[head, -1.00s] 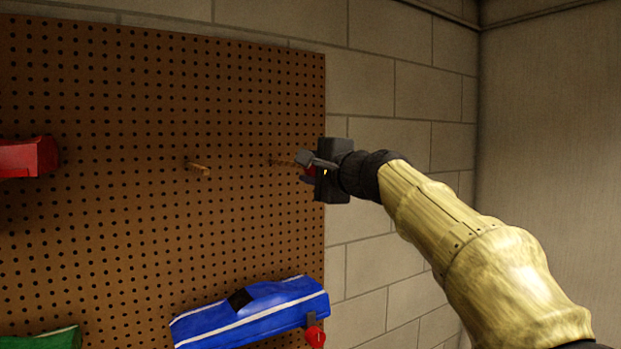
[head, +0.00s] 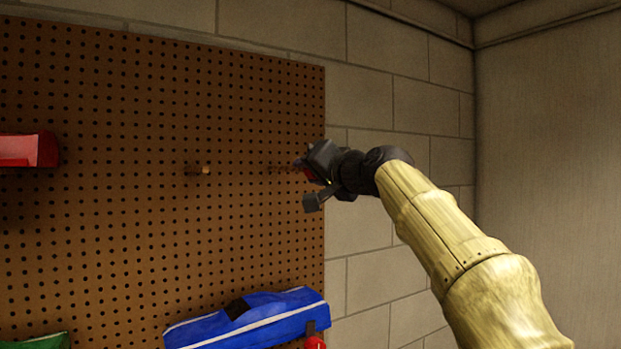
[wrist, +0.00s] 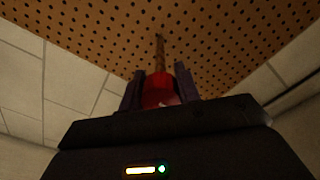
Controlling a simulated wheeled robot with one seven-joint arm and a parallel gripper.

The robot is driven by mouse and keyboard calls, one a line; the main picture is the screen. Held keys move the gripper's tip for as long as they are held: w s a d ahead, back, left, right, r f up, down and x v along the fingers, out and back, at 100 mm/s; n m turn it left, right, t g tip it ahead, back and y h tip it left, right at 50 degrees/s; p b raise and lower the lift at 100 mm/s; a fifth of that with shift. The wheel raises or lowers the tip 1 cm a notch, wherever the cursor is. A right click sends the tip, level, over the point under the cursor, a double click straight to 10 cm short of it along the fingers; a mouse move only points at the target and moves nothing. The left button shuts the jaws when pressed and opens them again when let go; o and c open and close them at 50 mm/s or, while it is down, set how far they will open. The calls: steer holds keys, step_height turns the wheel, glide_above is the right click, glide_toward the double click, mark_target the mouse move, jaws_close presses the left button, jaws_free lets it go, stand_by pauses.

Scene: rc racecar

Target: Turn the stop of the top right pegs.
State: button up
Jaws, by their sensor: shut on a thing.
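The red stop (wrist: 158,92) sits between the two fingers of my gripper (wrist: 158,78) in the wrist view. It is at the near end of a thin brown peg (wrist: 159,52) that runs to the pegboard. In the head view my gripper (head: 306,180) is at the right edge of the board, shut on the stop, of which only a small red part (head: 308,174) shows. The other top peg (head: 205,171) sticks out to the left, bare, with no red stop showing.
The brown pegboard (head: 120,230) hangs on a block wall (head: 385,210). A blue car body (head: 250,318) hangs below, with another red stop (head: 315,343) by it. A red body (head: 25,150) is at far left, a green one (head: 40,341) at lower left.

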steer(key=shift+w+f+n, duration=0.1)
steer(key=shift+f+n, duration=0.15)
steer(key=shift+n, duration=0.45)
steer(key=o, duration=1)
steer(key=shift+r, duration=0.1)
steer(key=b+v, duration=0.8)
steer(key=v, duration=0.9)
steer(key=shift+d, duration=0.15)
